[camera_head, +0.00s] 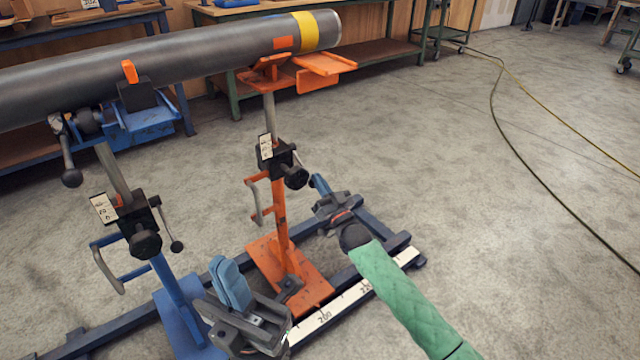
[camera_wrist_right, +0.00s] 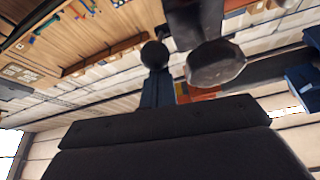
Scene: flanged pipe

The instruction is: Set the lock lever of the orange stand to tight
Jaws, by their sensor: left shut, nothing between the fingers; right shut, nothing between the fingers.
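The orange stand (camera_head: 281,215) stands upright in the middle of the head view, under the right end of the pipe. Its black collar (camera_head: 280,158) carries a round dark knob (camera_head: 296,178). The lock lever cannot be clearly picked out there. In the right wrist view a large round knob (camera_wrist_right: 215,64) hangs close ahead, with a smaller dark ball (camera_wrist_right: 155,54), probably the lever's end, to its left. My right gripper (camera_head: 318,184) is shut, just right of the knob; its blue finger (camera_wrist_right: 157,90) reaches up to the ball. Contact is unclear. My left gripper (camera_head: 226,276) is shut and empty, low beside the stand's foot.
The grey pipe (camera_head: 180,60) with a yellow band lies across both stands. A blue stand (camera_head: 168,280) with its own knob and lever stands to the left. A floor rail (camera_head: 345,300) with a scale runs below.

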